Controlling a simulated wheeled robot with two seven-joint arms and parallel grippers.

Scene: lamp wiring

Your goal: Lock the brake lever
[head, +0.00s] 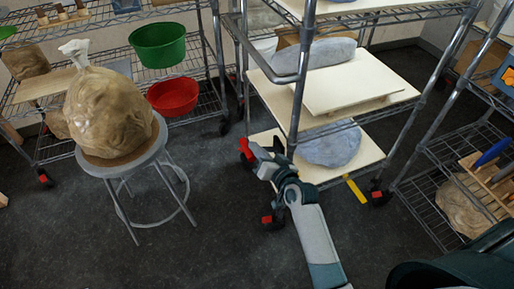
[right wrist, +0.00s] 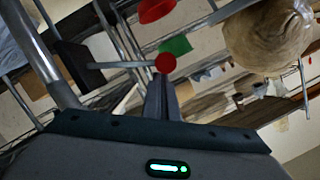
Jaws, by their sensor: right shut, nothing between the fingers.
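The brake lever appears as a thin grey rod with a red end (right wrist: 165,63) in the right wrist view, running left to a dark block (right wrist: 78,62). In the head view its red end (head: 246,148) shows at the front left of the wheeled rack (head: 297,110). My right gripper (head: 259,157) is beside this red end, shut and empty. In the right wrist view its closed fingers (right wrist: 162,98) point at the red end, which lies just past their tips. I cannot tell whether they touch. My left gripper is not in view.
The rack carries pale boards (head: 350,85) and grey wrapped lumps (head: 330,145). A stool (head: 131,160) with a bagged lump (head: 105,110) stands left. Shelves behind hold green (head: 158,45) and red (head: 173,95) bowls. Another rack (head: 440,185) stands right. The floor between stool and rack is clear.

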